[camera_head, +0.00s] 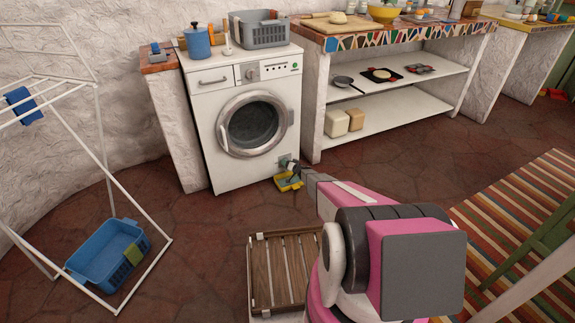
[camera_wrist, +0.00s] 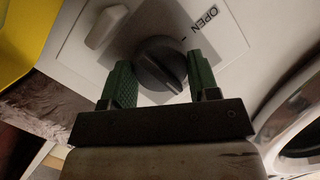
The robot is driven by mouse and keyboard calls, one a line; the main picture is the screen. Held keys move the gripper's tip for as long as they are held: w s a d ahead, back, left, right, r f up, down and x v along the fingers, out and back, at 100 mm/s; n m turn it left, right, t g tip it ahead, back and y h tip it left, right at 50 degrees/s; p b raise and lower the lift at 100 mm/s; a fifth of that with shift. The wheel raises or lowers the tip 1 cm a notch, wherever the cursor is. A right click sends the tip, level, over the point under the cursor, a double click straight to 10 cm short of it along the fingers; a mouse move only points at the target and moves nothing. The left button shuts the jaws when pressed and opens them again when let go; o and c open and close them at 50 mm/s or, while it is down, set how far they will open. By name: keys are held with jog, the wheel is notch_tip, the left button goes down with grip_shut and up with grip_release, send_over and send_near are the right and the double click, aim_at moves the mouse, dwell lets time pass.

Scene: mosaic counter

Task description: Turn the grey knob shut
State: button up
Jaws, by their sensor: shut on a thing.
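The dark grey knob (camera_wrist: 161,68) sits on a white panel (camera_wrist: 228,45) and shows in the wrist view. The word OPEN is printed above and right of it, with a small tick mark beside it. The knob's raised ridge runs slantwise and does not line up with that tick. My gripper (camera_wrist: 159,75) has one green finger on each side of the knob and is shut on it. In the head view my gripper (camera_head: 297,168) is at the lower right front corner of the white washing machine (camera_head: 210,153). The knob is too small to make out there.
A yellow tray (camera_head: 287,184) lies on the floor below my gripper. A white raised piece (camera_wrist: 107,27) sits on the panel left of the knob. The machine's round door (camera_head: 222,140) is closed. A slatted wooden crate (camera_head: 255,275) and blue basket (camera_head: 83,275) are nearer.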

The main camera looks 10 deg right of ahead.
jog(key=o, duration=0.6)
jog(key=shift+o, duration=0.2)
jog(key=shift+s, duration=0.1)
jog(key=v, duration=1)
jog(key=shift+s+d, duration=0.2)
jog(key=shift+s, duration=0.05)
jog(key=shift+r, duration=0.1)
